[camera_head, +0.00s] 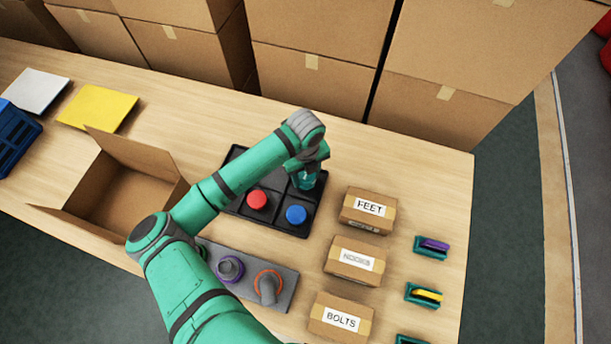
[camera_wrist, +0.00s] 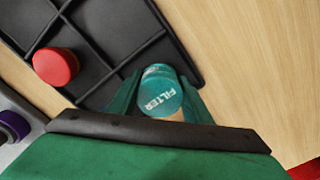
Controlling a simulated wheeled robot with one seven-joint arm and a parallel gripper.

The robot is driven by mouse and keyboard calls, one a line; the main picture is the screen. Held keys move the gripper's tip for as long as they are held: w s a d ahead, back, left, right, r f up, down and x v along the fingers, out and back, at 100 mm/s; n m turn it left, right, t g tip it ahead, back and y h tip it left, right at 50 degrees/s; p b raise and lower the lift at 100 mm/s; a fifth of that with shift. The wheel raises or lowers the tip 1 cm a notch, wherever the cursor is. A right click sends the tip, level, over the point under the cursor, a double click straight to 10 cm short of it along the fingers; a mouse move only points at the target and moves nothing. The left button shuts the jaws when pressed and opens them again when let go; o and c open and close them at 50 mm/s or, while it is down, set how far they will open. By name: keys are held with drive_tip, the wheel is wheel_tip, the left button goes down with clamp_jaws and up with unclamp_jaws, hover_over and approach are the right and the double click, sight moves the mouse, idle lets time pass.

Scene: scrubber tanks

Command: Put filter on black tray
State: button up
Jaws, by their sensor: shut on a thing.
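The filter (camera_wrist: 161,92), a teal round piece with "FILTER" on its top, is between the fingers of my gripper (camera_wrist: 158,100) in the wrist view. My gripper (camera_head: 308,180) is shut on it. In the head view the filter (camera_head: 307,181) shows as a teal patch below the wrist, over the back right part of the black tray (camera_head: 236,153). The tray is divided into compartments and also shows in the wrist view (camera_wrist: 115,35). The filter's lower end is hidden, so I cannot tell whether it touches the tray.
A red cap (camera_head: 257,199) and a blue cap (camera_head: 296,214) sit in the tray's front compartments. A grey panel (camera_head: 285,289) lies in front. Boxes labelled FEET (camera_head: 367,210), HOOKS (camera_head: 354,260) and BOLTS (camera_head: 340,318) stand right. An open carton (camera_head: 125,190) stands left.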

drive_tip(key=shift+f, duration=0.5)
drive_tip(key=shift+f, duration=0.1)
drive_tip(key=o, duration=1)
drive_tip(key=shift+o, duration=0.2)
wheel_tip(320, 180, up, 12)
drive_tip(key=shift+r, duration=0.15)
